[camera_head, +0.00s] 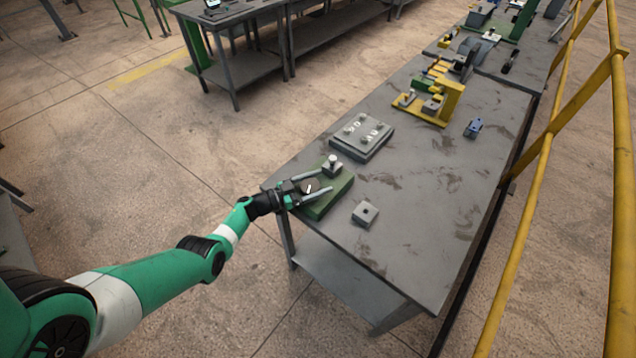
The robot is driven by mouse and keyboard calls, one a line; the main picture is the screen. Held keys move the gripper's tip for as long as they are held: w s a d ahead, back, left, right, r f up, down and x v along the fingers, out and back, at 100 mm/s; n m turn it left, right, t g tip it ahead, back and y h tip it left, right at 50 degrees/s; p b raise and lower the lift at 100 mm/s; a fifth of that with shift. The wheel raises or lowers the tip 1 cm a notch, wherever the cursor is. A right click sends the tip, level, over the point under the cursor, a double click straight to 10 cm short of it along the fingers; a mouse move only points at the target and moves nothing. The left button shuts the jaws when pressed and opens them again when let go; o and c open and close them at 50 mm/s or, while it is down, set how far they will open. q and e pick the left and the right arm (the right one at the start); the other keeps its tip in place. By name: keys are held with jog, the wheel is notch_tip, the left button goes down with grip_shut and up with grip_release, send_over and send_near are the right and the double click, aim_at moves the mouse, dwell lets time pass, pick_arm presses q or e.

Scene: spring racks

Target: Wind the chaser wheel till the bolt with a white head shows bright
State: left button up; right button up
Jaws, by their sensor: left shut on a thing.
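The chaser wheel, a dark round disc with a small white mark (309,187), sits on top of a green block (338,190) at the table's near left edge. My left gripper (318,184) reaches in from the left, with one finger on each side of the wheel, shut on it. A bolt with a pale, whitish head (332,159) stands upright at the back of the green block, just beyond the fingers. Whether its head is lit is too small to tell. My right gripper is not in view.
A grey plate with several pale-headed pegs (362,136) lies behind the block. A small grey square block with a hole (365,213) lies to the right. A yellow fixture (448,101) and a small blue part (473,128) are farther back. A yellow railing (540,180) runs along the right.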

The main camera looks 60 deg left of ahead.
pick_arm(q)
jog(key=o, duration=1.2)
jog(key=shift+s+r, duration=0.1)
jog(key=shift+s, duration=0.1)
jog(key=s+p, duration=0.3)
jog(key=s, duration=0.8)
jog(key=shift+a+p, duration=0.2)
jog(key=shift+p, duration=0.15)
jog(key=shift+s, duration=0.1)
